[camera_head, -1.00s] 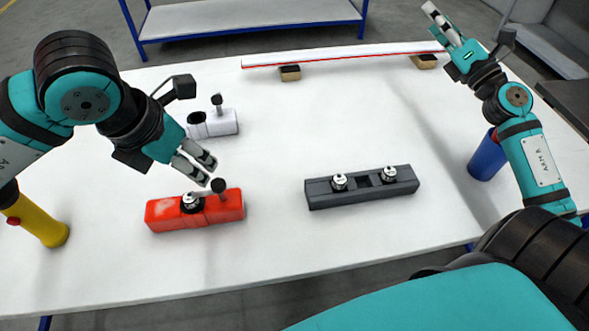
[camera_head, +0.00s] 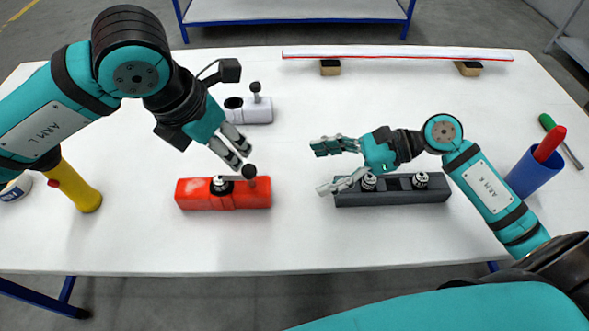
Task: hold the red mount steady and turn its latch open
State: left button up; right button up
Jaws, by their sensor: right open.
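The red mount (camera_head: 197,196) lies on the white table, left of centre. It has a round silver-and-black fitting (camera_head: 221,185) on top and a latch with a dark round knob (camera_head: 249,172) at its right end. My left gripper (camera_head: 243,160) is just above and behind the knob, pointing down to the right. Its two fingers are a narrow gap apart with nothing seen between them; whether a fingertip touches the knob is unclear. My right gripper (camera_head: 338,166) is wide open and empty, in front of the grey mount's left part in this view, well right of the red mount.
The grey mount (camera_head: 408,196) with two silver fittings lies right of centre. A white mount (camera_head: 256,112) stands behind the red one. A long white bar (camera_head: 390,53) rests on blocks at the back.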

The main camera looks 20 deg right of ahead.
aim_at(246, 189)
jog(key=x, duration=1.7)
jog(key=shift+w+a+f, duration=0.1)
jog(key=shift+a, duration=0.1)
